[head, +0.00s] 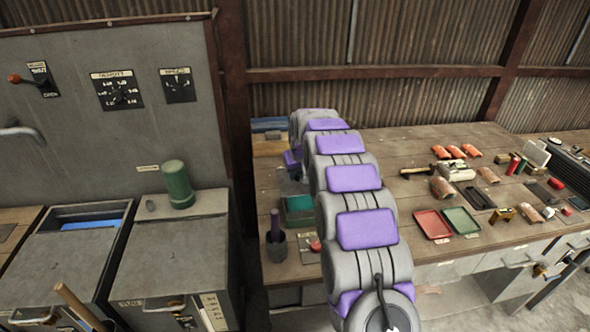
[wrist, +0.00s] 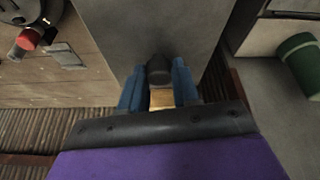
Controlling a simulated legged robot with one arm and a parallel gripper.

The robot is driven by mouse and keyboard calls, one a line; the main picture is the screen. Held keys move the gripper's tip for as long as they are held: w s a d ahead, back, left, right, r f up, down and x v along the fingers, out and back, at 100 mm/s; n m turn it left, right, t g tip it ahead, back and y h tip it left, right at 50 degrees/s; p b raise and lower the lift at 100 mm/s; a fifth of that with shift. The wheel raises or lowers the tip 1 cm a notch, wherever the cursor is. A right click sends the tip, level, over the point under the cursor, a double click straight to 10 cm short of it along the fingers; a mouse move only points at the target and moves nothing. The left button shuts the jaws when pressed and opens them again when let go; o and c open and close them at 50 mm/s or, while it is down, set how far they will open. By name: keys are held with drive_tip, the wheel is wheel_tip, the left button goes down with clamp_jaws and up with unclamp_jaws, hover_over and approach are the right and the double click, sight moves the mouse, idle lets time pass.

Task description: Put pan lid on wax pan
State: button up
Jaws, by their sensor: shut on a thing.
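My gripper (wrist: 159,92) shows in the wrist view with its two blue fingers closed on a small piece. This piece has a dark rounded end (wrist: 159,70) and a tan part between the fingers. I cannot tell whether it belongs to the pan lid. A flat grey surface (wrist: 150,25) lies beyond the fingers; whether it is joined to the held piece is unclear. In the head view my arm hides the gripper. At the left, a box-like pan (head: 127,207), likely the wax pan, is partly open and shows blue inside. A flat grey panel (head: 62,268) lies in front of the opening.
A green cylinder (head: 178,185) stands on the grey cabinet, and also shows in the wrist view (wrist: 302,62). A dark cup (head: 276,250) holds a purple-handled tool. Red (head: 433,225) and green (head: 462,221) trays and several tools lie on the wooden bench. A control panel stands at the left.

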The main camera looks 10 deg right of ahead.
sight(299, 182)
drive_tip(key=shift+s+d+f, duration=0.1)
drive_tip(key=shift+d+f, duration=0.1)
drive_tip(key=shift+d, duration=0.25)
drive_tip(key=shift+d+f+b, duration=0.65)
drive_tip(key=shift+d+f, duration=0.35)
drive_tip(key=shift+f, duration=0.55)
drive_tip(key=shift+a+f, duration=0.95)
drive_tip(key=shift+a, duration=0.25)
drive_tip(key=shift+d, duration=1.05)
drive_tip(key=shift+a, duration=0.65)
drive_tip(key=shift+a, duration=0.1)
drive_tip(key=shift+a, duration=0.4)
